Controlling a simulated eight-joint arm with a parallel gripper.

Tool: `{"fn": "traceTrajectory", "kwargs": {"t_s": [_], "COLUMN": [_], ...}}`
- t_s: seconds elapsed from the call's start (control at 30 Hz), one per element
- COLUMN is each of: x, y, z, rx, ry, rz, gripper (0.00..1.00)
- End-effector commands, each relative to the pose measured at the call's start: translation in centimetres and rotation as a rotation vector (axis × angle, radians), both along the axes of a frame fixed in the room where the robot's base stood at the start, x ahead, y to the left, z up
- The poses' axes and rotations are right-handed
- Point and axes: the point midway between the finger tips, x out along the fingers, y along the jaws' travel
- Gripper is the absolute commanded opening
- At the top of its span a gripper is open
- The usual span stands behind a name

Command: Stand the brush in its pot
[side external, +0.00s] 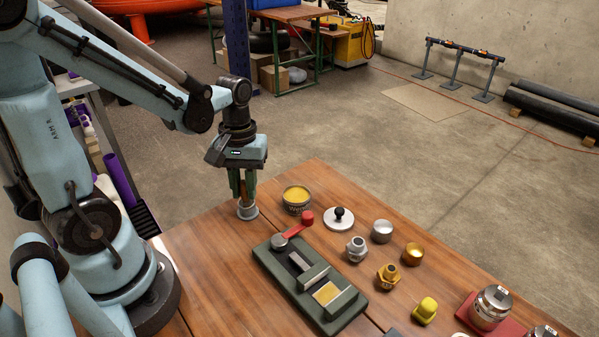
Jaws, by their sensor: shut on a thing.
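My gripper (243,188) points straight down at the far left part of the wooden table. It is shut on the brush (243,196), of which only a narrow brownish strip shows between the green fingers. The small grey pot (248,213) stands on the table directly below the fingertips. The brush's lower end is hidden at the pot's mouth, so I cannot tell how deep it is inside or whether it touches the bottom.
Right of the pot are a tin with yellow contents (297,195) and a white disc with a black knob (338,220). A green fixture (345,311) with a red lever (300,226) lies nearer. Several metal fittings and a red mat (464,309) are farther right. Bare wood lies left of the fixture.

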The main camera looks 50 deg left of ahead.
Motion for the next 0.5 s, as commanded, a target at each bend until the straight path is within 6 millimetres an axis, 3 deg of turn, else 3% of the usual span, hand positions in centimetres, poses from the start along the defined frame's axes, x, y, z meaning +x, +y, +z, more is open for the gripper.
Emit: {"fn": "traceTrajectory", "kwargs": {"t_s": [0.17,0.2,0.37,0.5], "x": [0.00,0.00,0.00,0.01], "y": [0.00,0.00,0.00,0.01], "z": [-0.01,-0.01,-0.01,-0.01], "rx": [0.000,0.000,0.000,0.000], "ry": [0.000,0.000,0.000,0.000], "rz": [0.000,0.000,0.000,0.000], "gripper": [0.00,0.25,0.49,0.51]}}
